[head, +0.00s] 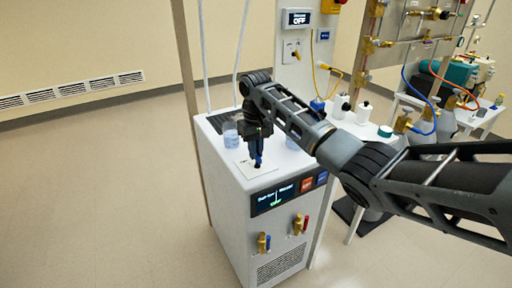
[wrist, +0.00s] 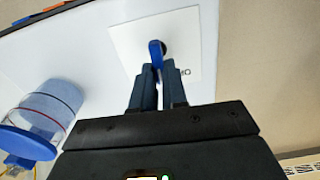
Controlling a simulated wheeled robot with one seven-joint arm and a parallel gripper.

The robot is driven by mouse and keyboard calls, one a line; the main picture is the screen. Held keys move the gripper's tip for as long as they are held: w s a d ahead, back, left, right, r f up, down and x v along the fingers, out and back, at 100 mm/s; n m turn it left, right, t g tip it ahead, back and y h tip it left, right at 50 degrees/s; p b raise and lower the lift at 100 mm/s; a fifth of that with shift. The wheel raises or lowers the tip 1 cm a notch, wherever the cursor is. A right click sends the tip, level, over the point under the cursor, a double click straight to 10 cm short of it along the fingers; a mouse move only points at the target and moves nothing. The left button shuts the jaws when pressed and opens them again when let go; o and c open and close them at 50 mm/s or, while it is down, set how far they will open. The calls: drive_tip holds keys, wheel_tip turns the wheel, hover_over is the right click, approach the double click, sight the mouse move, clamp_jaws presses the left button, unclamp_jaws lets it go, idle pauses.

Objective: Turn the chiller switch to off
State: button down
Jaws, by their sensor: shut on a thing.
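The chiller (head: 228,190) is a white cabinet with a dark display on its front and a white label plate (head: 245,168) on top. The switch (wrist: 156,50) is a blue lever on that plate, which also shows in the wrist view (wrist: 185,20). My gripper (head: 257,150) comes down from above onto the lever. In the wrist view my gripper (wrist: 160,68) is shut on the blue lever near its end. Part of the plate's lettering shows right of the fingers; the rest is hidden, so I cannot tell the switch's position.
A clear container with blue (head: 231,135) stands on the chiller top, left of my gripper. Another clear container (head: 292,141) stands to the right. Brass valves (head: 298,224) with red and blue handles stick out of the front. Bottles and pipes stand behind at right. Floor at left is clear.

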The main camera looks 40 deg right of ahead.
idle(0.4)
drive_tip(key=c, duration=1.2)
unclamp_jaws()
drive_tip(key=shift+o, duration=0.2)
drive_tip(key=shift+r+b, duration=0.3)
drive_tip(key=shift+r, duration=3.6)
